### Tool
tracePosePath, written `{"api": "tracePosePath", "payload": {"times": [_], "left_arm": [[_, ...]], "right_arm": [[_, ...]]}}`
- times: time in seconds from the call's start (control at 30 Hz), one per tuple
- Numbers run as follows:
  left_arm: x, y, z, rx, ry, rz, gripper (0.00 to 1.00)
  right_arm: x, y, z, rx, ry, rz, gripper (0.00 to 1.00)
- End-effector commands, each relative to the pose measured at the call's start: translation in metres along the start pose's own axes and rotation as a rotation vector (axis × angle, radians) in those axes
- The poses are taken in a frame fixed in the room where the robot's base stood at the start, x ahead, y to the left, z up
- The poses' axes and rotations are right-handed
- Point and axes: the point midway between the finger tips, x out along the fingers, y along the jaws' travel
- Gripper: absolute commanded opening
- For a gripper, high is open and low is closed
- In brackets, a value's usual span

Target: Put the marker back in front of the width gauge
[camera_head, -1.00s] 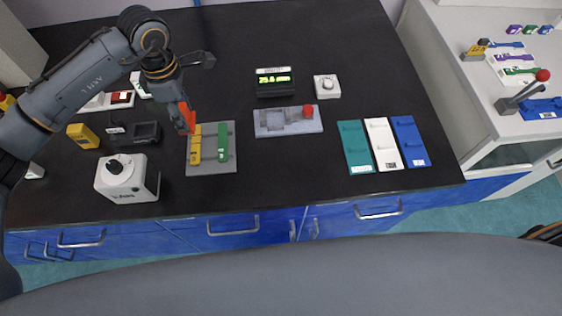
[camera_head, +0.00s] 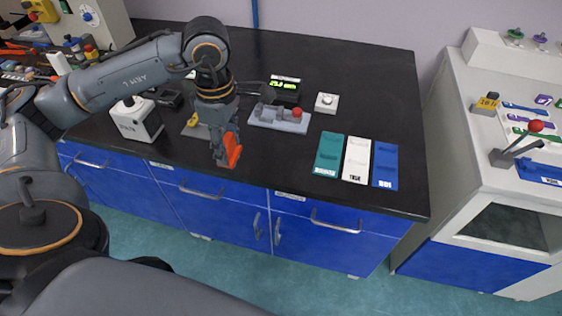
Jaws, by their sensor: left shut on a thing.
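My left gripper (camera_head: 228,152) points down over the front part of the black bench, near its front edge. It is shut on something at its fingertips. An orange-red piece (camera_head: 233,150) shows there; I cannot tell whether it is the marker or part of the fingers. The likely width gauge, a grey fixture with a red knob (camera_head: 280,118), lies behind and to the right of the gripper. A small black display (camera_head: 286,92) with green digits stands behind it. My right gripper is not in view.
Teal (camera_head: 328,155), white (camera_head: 356,160) and blue (camera_head: 385,165) labelled plates lie to the right. A white box with a knob (camera_head: 137,121) stands left. A small white button box (camera_head: 327,103) is at the back. Bare bench lies between gripper and teal plate.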

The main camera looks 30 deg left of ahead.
Motion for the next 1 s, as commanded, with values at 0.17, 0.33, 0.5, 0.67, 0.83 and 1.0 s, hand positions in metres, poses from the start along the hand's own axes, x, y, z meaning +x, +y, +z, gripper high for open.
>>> {"api": "tracePosePath", "payload": {"times": [0.17,0.33,0.5,0.67,0.83,1.0], "left_arm": [[0.014,0.039,0.008,-0.002,-0.002,-0.005,0.25],[0.033,0.081,0.015,-0.002,-0.003,-0.003,0.25],[0.067,0.107,0.02,-0.002,-0.002,-0.004,0.25],[0.085,0.122,0.021,0.0,-0.001,-0.002,0.25],[0.094,0.128,0.023,0.001,-0.001,-0.002,0.25],[0.118,0.129,0.023,0.0,0.001,-0.005,0.25]], "right_arm": [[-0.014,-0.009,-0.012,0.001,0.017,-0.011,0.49],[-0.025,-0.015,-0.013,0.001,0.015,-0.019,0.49],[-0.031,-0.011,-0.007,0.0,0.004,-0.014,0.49],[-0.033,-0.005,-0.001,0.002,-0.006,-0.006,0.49],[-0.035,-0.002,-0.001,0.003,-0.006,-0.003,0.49],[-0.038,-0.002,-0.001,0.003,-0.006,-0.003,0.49]]}}
